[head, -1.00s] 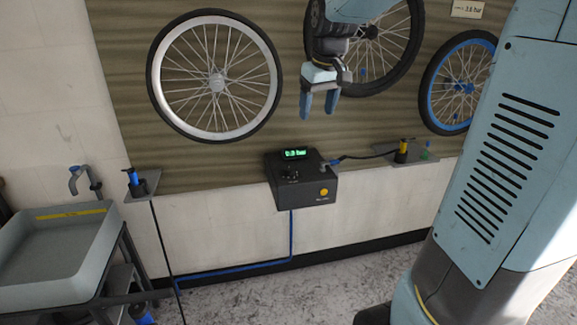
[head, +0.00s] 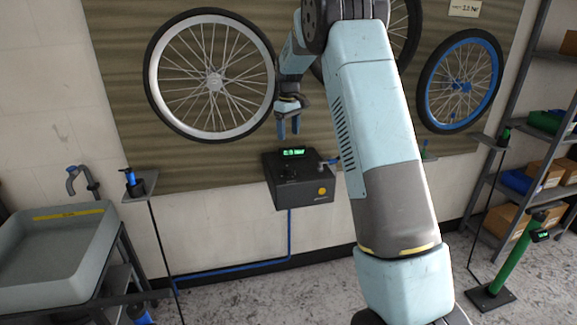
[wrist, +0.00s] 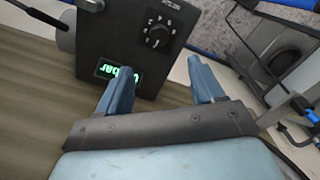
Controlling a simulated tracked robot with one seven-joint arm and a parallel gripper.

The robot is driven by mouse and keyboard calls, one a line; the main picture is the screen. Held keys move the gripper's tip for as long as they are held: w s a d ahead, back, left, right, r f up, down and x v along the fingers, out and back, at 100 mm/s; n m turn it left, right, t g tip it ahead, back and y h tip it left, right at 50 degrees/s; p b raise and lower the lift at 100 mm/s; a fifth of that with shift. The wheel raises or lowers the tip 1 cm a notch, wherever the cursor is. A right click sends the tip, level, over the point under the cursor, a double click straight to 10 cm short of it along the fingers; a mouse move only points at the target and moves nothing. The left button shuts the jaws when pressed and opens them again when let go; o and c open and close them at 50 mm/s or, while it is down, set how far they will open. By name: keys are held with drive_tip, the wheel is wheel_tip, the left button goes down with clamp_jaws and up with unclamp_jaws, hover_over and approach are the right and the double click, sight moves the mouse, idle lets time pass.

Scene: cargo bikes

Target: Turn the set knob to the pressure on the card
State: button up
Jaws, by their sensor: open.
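The dark inflator box (head: 310,190) is mounted low on the wall panel. Its green display (head: 293,152) is lit, but the digits are not clear; "bar" shows in the wrist view (wrist: 118,72). The black set knob (head: 288,173) sits on the box face below the display; in the wrist view the knob (wrist: 157,37) has a ring of light marks. My gripper (head: 288,128) is open and empty, just above the box, with its blue fingers (wrist: 160,80) apart and short of the knob. The card (head: 467,8) is at the top right of the panel; its text is too small to read surely.
A yellow button (head: 321,191) is on the box front. Wheels hang behind, including a silver-rimmed one (head: 212,140) near my gripper. A sink (head: 50,250) and small shelf (head: 138,190) stand left. Shelving (head: 515,130) and a green pump (head: 520,245) stand right.

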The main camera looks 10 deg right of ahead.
sight(288, 167)
drive_tip(key=f, duration=1.4)
drive_tip(key=shift+w+f, duration=0.3)
drive_tip(key=shift+f, duration=0.05)
drive_tip(key=shift+c, duration=0.2)
